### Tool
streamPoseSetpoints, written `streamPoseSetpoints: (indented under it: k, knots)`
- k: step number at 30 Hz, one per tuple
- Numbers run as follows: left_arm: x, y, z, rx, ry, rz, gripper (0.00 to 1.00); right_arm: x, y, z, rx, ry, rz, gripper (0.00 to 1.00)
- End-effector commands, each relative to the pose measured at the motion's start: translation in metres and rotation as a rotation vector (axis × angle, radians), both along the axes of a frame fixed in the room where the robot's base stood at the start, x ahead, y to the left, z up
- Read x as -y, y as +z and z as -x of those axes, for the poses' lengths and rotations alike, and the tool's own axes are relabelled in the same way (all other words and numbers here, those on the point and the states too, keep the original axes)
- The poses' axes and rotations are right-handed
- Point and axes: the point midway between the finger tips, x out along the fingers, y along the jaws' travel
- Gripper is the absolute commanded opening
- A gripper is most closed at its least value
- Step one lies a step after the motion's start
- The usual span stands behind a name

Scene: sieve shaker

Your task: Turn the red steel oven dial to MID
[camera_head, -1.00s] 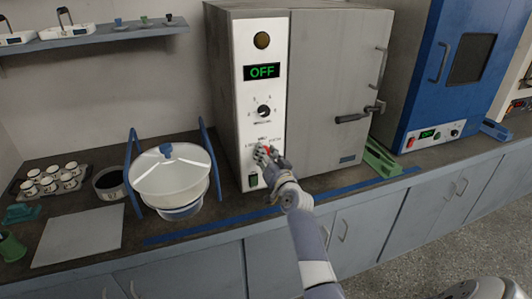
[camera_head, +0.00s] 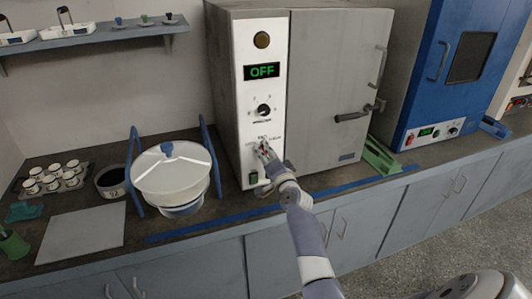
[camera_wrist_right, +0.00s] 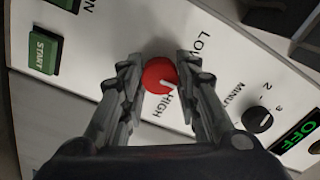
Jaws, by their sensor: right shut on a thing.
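The red dial (camera_wrist_right: 158,75) sits low on the white front panel of the grey steel oven (camera_head: 345,80). Its white pointer slants down-right in the right wrist view, toward the HIGH side. The LOW label (camera_wrist_right: 205,46) and HIGH label (camera_wrist_right: 171,103) show beside it; a finger hides the panel between them. My right gripper (camera_head: 265,150) is shut on the dial, one finger at each side, and covers most of it in the head view. It also shows in the right wrist view (camera_wrist_right: 157,82). My left gripper is out of view.
Above the dial are a black minutes knob (camera_head: 263,109) and a green OFF display (camera_head: 262,71). A green START button (camera_wrist_right: 44,50) is below it. A lidded white vessel (camera_head: 170,172) stands left of the oven, a blue oven (camera_head: 430,100) right.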

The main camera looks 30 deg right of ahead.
Motion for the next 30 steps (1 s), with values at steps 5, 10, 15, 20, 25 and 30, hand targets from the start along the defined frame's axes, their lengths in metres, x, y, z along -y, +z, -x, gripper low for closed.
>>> streamPoseSetpoints:
  k: [5,10,15,20,25,30]
  knots:
    - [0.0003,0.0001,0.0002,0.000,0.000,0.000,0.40,-0.0005,-0.0014,0.0001,-0.001,0.001,-0.008,0.06]
    - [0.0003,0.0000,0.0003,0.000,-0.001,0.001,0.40,-0.0005,-0.0014,0.0001,-0.001,0.001,-0.007,0.06]
    - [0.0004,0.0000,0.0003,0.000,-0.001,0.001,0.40,-0.0004,-0.0014,0.0001,-0.001,0.001,-0.006,0.50]
    - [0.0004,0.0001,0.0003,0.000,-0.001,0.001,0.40,-0.0002,-0.0008,0.0000,0.000,0.000,-0.006,0.51]
    - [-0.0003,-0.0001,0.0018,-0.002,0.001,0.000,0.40,-0.0003,-0.0005,0.0003,0.001,0.001,-0.005,0.51]
    - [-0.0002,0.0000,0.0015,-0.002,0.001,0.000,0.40,-0.0029,-0.0010,0.0091,0.001,0.001,-0.006,0.51]
